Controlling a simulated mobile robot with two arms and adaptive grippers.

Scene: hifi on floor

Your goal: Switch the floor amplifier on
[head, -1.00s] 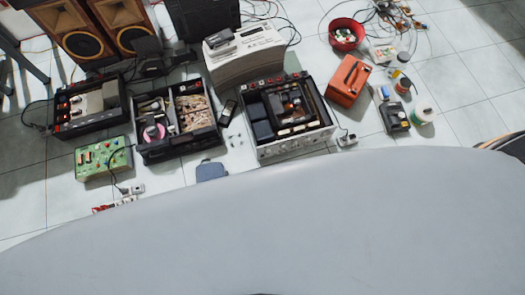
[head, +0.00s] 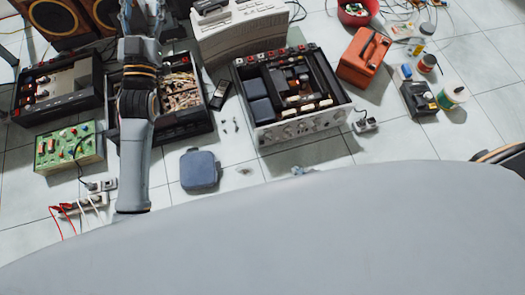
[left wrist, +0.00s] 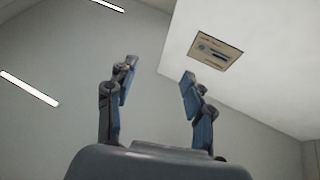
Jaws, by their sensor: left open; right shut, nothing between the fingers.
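The floor amplifier (head: 310,126) is a black case with its top off, showing transformers and boards. Its silver front panel with several knobs faces me, right of the middle in the head view. Which control is the switch is too small to tell. My left gripper (left wrist: 158,72) shows in the left wrist view, open and empty, with ceiling and wall beyond.
A green circuit board (head: 68,148), a power strip (head: 85,203), a blue pouch (head: 199,169), an orange box (head: 363,58) and a printer-like unit (head: 238,36) stand around.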

